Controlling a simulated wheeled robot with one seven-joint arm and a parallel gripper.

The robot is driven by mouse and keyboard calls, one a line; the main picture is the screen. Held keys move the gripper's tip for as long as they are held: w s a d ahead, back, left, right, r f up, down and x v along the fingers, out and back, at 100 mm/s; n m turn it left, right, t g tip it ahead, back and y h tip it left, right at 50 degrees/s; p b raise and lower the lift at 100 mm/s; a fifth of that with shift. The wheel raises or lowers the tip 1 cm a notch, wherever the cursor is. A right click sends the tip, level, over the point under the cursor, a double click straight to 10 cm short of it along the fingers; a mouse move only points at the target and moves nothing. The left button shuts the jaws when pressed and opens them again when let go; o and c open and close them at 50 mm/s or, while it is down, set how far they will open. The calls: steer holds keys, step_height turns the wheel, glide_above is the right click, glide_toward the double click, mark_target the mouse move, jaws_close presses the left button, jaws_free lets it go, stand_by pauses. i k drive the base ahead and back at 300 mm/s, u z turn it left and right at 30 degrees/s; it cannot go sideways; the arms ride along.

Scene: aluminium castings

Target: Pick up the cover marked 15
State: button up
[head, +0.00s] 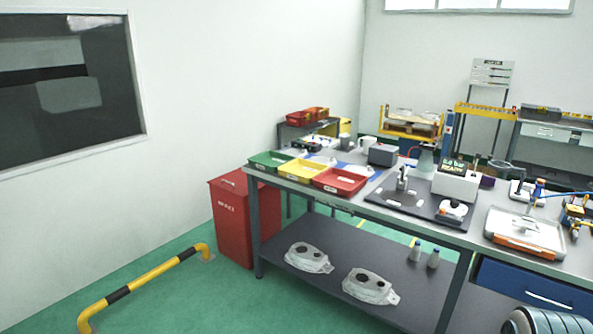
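Two pale aluminium castings lie on the lower shelf of the workbench, one left (309,257) and one right (371,286). Each is a flat, rounded piece with dark holes. No number can be read on either, so I cannot tell whether one is the cover marked 15. My gripper is not in view.
The workbench (424,226) carries green (270,161), yellow (300,171) and red (339,181) trays and a dark board (416,205). Two small bottles (424,253) stand on the shelf. A red bin (234,220) and a yellow-black floor rail (150,284) stand left. Green floor between them is clear.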

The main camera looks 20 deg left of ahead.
mark_target(368, 172)
steer(key=u, duration=1.8)
steer(key=i, duration=2.95)
steer(key=z, duration=1.55)
steer(key=i, duration=0.9)
steer(key=z, duration=0.85)
